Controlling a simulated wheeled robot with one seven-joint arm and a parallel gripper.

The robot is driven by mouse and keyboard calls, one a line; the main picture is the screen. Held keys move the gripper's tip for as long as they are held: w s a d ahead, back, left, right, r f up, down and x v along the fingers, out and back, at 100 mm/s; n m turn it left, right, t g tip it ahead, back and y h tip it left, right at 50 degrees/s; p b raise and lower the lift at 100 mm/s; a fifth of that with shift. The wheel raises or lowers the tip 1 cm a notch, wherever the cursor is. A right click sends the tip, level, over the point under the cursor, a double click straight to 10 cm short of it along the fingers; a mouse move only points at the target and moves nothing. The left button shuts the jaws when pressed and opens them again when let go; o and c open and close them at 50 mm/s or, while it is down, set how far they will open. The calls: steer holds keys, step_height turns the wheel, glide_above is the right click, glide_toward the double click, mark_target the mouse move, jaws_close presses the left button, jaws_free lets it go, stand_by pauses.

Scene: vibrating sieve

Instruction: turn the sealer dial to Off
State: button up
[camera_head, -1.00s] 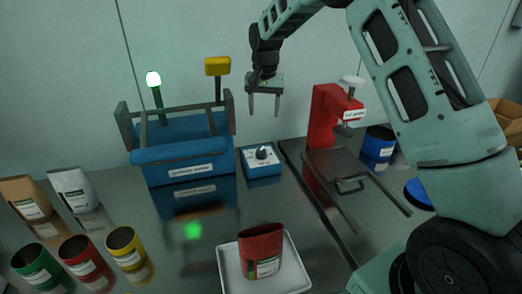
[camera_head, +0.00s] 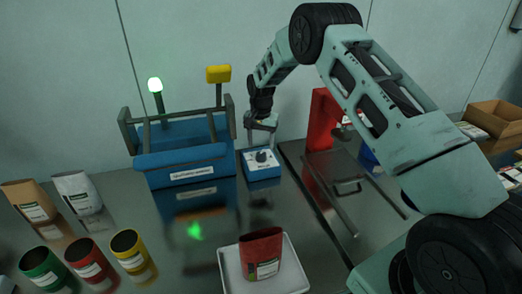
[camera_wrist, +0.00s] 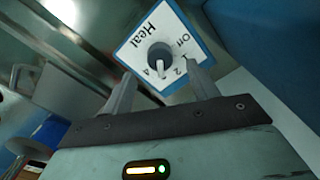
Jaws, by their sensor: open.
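The sealer dial is a dark round knob (camera_wrist: 160,55) on a white panel marked Heat, Off and numbers, on a blue box (camera_head: 262,170). In the wrist view its pale pointer seems to lie between the 2 and the 4, away from Off. My gripper (camera_head: 261,141) is just above and behind the knob in the head view, pointing down. In the wrist view its two fingers (camera_wrist: 161,82) are apart, one toward each side of the knob, with nothing held. I cannot tell any contact with the knob.
A blue machine (camera_head: 185,165) with a green lamp stands close left of the dial box. A red press (camera_head: 321,122) stands to the right, partly behind my arm. A white tray (camera_head: 297,278) with a red pouch (camera_head: 262,252) is in front. Cans and pouches stand at left.

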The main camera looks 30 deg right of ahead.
mark_target(261, 153)
steer(key=shift+f+p, duration=0.5)
steer(key=shift+f, duration=2.1)
steer(key=c, duration=1)
